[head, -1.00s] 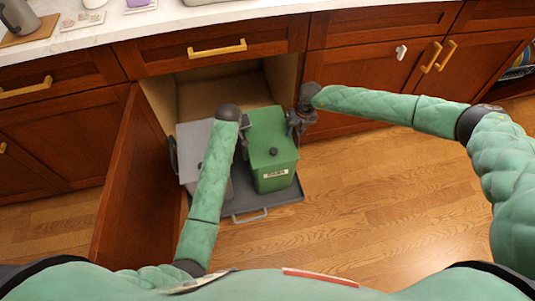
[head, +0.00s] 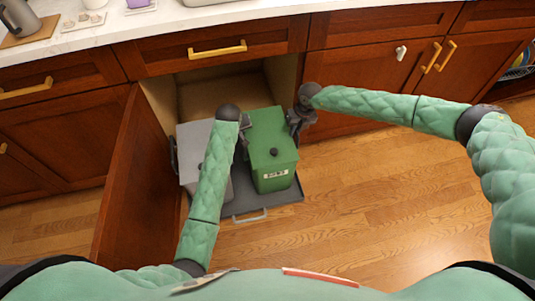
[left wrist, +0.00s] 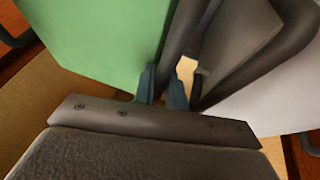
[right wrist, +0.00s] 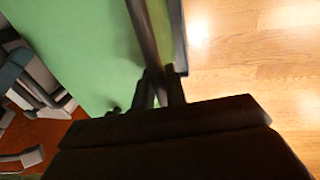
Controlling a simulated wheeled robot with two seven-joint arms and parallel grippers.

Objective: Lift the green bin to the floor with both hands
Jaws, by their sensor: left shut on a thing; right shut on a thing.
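The green bin (head: 272,170), with a dark lid knob and a white front label, stands upright on the dark pull-out tray (head: 285,197) in front of the open cabinet. My left gripper (head: 245,130) is at its left side, and the left wrist view shows the fingers (left wrist: 164,88) closed around a dark handle bar beside the green wall. My right gripper (head: 296,127) is at its right side. In the right wrist view its fingers (right wrist: 160,88) are shut on the dark handle bar there. I cannot see a clear gap under the bin.
A grey bin (head: 192,152) stands close on the left, partly behind my left arm. The open cabinet door (head: 140,185) is further left. Wooden floor (head: 390,205) is clear to the right and in front of the tray.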

